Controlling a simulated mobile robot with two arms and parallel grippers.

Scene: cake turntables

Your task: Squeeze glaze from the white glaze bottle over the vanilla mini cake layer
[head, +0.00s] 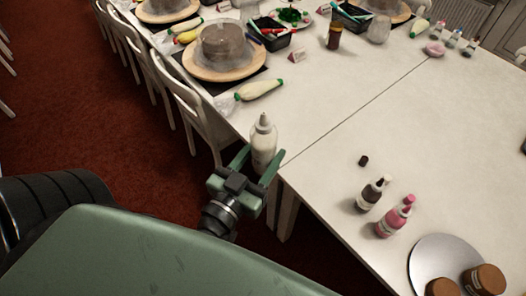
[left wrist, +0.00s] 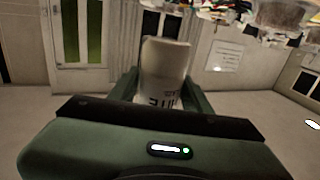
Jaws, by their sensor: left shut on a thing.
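The white glaze bottle (head: 263,143) is upright, nozzle up, between the fingers of my left gripper (head: 256,168) near the table's front edge. In the left wrist view the bottle (left wrist: 165,68) stands between the fingers, with part of its label lettering showing. The left gripper is shut on it. Two small round brown cake layers, one at the bottom edge (head: 441,288) and one beside it (head: 485,279), sit on a round silver plate (head: 430,250) at bottom right, far from the gripper. I cannot tell whether either is vanilla. My right gripper is not in view.
A dark-labelled bottle (head: 373,192) and a pink bottle (head: 396,216) stand near the silver plate. A small dark cap (head: 364,161) lies behind them. A piping bag (head: 260,89) and a covered cake on a wooden turntable (head: 195,66) are farther back. The table's middle is clear.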

